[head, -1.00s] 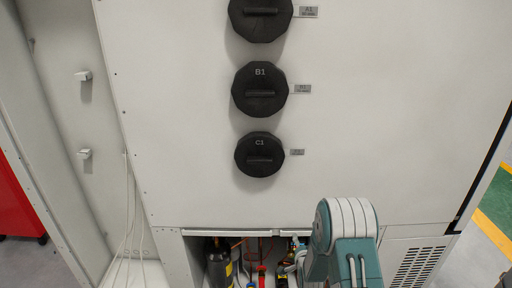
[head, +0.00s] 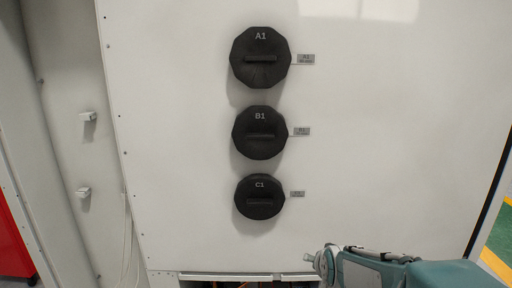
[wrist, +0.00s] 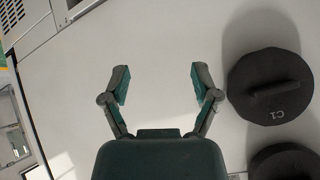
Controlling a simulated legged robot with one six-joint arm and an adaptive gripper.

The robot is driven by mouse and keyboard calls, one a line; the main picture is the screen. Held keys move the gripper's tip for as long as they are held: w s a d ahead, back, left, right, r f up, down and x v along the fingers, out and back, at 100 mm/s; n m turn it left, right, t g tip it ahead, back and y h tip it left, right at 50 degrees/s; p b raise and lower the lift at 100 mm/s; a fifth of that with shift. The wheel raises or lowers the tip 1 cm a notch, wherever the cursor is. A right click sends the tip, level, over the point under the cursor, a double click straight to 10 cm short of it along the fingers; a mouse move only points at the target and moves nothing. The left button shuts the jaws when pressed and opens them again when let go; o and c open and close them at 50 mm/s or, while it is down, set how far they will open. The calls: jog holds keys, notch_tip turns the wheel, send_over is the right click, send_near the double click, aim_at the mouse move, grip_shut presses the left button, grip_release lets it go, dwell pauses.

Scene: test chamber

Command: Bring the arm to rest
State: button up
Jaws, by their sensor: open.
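My gripper (wrist: 158,88) is open and empty in the wrist view, its two fingers spread apart in front of the white panel. The black round cap C1 (wrist: 270,86) is right of the fingers there, apart from them. In the head view my teal arm (head: 385,268) reaches in at the lower right; the gripper's fingers cannot be made out there. The cap C1 (head: 259,197) hangs on the panel up and left of the arm, below caps B1 (head: 259,133) and A1 (head: 260,58).
The white panel (head: 400,140) is bare right of the caps. An open compartment (head: 235,284) is cut off at the bottom edge. White latches (head: 86,117) sit on the left side wall. A red object (head: 12,245) stands at the far left.

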jog(key=s+r+n+g, duration=0.1)
jog(key=s+r+n, duration=0.1)
jog(key=s, duration=1)
jog(key=s+r+n+g, duration=0.2)
jog(key=s+r, duration=0.1)
jog(key=s, duration=0.9)
jog(key=shift+s+r+g, duration=0.15)
jog(key=shift+r+g, duration=0.15)
jog(key=shift+r, duration=0.05)
jog(key=shift+a, duration=0.1)
jog(key=shift+c, duration=0.3)
